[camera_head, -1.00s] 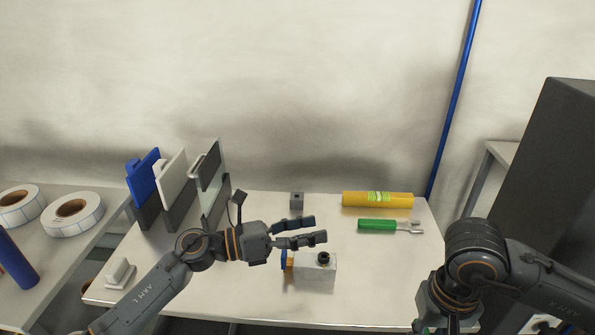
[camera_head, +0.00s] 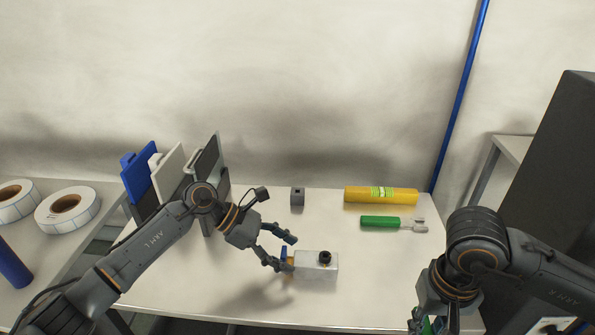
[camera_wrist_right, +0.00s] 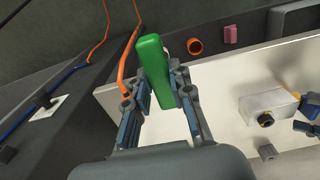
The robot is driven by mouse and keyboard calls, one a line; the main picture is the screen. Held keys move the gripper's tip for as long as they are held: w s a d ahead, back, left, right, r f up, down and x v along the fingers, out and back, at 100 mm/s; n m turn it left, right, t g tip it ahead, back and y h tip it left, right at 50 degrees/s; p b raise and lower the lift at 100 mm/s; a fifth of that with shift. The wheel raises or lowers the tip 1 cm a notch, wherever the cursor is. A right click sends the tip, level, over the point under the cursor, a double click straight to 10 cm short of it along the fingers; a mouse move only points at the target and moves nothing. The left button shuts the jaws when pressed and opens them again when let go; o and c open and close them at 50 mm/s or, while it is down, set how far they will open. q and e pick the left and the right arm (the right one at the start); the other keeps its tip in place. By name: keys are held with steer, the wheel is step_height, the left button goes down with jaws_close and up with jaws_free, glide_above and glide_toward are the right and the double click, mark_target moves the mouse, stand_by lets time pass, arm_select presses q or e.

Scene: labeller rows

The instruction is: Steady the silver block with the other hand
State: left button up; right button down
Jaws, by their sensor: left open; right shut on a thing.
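The silver block (camera_head: 318,266) lies on the table with a black knob on top and a blue and orange piece at its left end. It also shows in the right wrist view (camera_wrist_right: 262,104). My left gripper (camera_head: 292,254) is open at the block's left end, its fingers angled toward it. The lower finger overlaps the blue and orange piece; I cannot tell whether it touches. My right gripper (camera_wrist_right: 160,75) is shut on a green handle-like object (camera_wrist_right: 154,68), away from the block at the lower right of the head view, where its fingers are mostly cut off.
A small grey block (camera_head: 297,197), a yellow roll (camera_head: 381,195) and a green-handled tool (camera_head: 380,223) lie behind the silver block. Upright panels (camera_head: 139,175) stand at the table's left, with label rolls (camera_head: 67,210) beyond.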

mark_target(298, 257)
arm_select(q)
steer(key=b+x, duration=0.1)
steer(key=x, duration=0.1)
steer(key=shift+d+f+b, duration=0.1)
steer(key=shift+f+b, duration=0.15)
steer(key=shift+b, duration=0.15)
arm_select(e)
step_height(298, 257, down, 2)
steer(key=shift+f, duration=0.1)
arm_select(q)
steer(key=shift+b+x, duration=0.35)
steer(key=shift+x, duration=0.4)
arm_select(e)
steer(key=shift+f, duration=0.35)
arm_select(q)
steer(key=shift+d+r, duration=0.1)
steer(key=shift+r, duration=0.05)
jaws_close()
steer(key=shift+f+b, duration=0.25)
steer(key=shift+b, duration=0.15)
arm_select(e)
steer(key=shift+f, duration=0.3)
